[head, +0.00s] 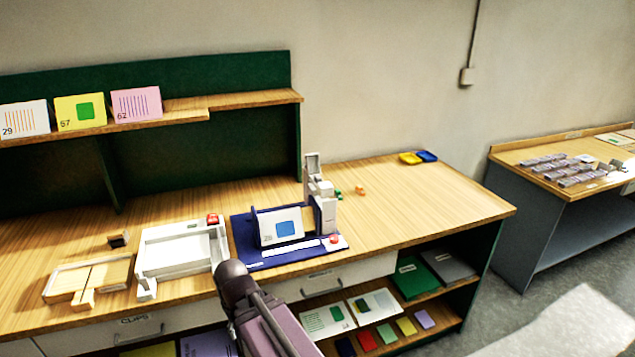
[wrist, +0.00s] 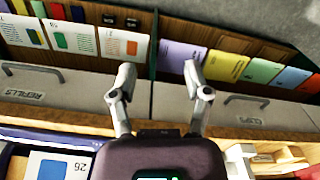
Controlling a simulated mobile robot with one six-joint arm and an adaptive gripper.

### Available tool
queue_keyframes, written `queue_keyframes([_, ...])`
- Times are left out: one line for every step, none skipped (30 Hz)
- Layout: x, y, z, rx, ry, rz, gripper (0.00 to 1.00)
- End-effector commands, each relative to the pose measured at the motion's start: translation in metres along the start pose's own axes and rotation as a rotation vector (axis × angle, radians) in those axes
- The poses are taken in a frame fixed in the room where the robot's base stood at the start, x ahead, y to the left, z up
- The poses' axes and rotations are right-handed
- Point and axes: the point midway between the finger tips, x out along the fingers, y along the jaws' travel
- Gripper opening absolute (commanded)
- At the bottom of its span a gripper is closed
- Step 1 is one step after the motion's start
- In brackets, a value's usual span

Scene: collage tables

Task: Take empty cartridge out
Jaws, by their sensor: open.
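A white upright machine (head: 322,199) with its top part raised stands at the right end of a dark blue base (head: 244,236) on the wooden table. I cannot make out a cartridge in it at this size. A white card with a blue square (head: 280,228) stands on the base in front of a blue holder, and it also shows in the wrist view (wrist: 60,166). My gripper (wrist: 160,75) is open and empty, its two fingers apart in front of the table's drawer fronts. My arm shows low in the head view, in front of the table; its fingertips do not show there.
A white tray device with a red button (head: 212,219) and a wooden tray (head: 84,280) stand left of the base. Yellow and blue dishes (head: 418,157) lie far back. The table's right part is clear.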

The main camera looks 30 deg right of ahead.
Motion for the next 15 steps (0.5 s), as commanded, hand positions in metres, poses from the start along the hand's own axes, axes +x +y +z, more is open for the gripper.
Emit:
queue_keyframes([0.0,0.0,0.0,0.0,0.0,0.0,0.62])
queue_keyframes([0.0,0.0,0.0,0.0,0.0,0.0,0.62])
queue_keyframes([0.0,0.0,0.0,0.0,0.0,0.0,0.62])
queue_keyframes([0.0,0.0,0.0,0.0,0.0,0.0,0.62])
queue_keyframes([0.0,0.0,0.0,0.0,0.0,0.0,0.62])
queue_keyframes([0.0,0.0,0.0,0.0,0.0,0.0,0.62])
queue_keyframes([0.0,0.0,0.0,0.001,0.0,0.001,0.62])
queue_keyframes([0.0,0.0,-0.001,0.002,0.0,0.002,0.62])
queue_keyframes([-0.001,0.001,-0.002,0.007,0.0,0.004,0.62])
queue_keyframes([-0.001,0.002,-0.003,0.012,0.0,0.008,0.62])
queue_keyframes([-0.002,0.003,-0.004,0.02,-0.001,0.013,0.62])
queue_keyframes([-0.003,0.006,-0.006,0.033,-0.001,0.022,0.62])
queue_keyframes([-0.004,0.008,-0.009,0.048,-0.001,0.032,0.62])
queue_keyframes([-0.005,0.013,-0.011,0.066,-0.001,0.043,0.62])
queue_keyframes([-0.008,0.019,-0.016,0.098,-0.002,0.061,0.62])
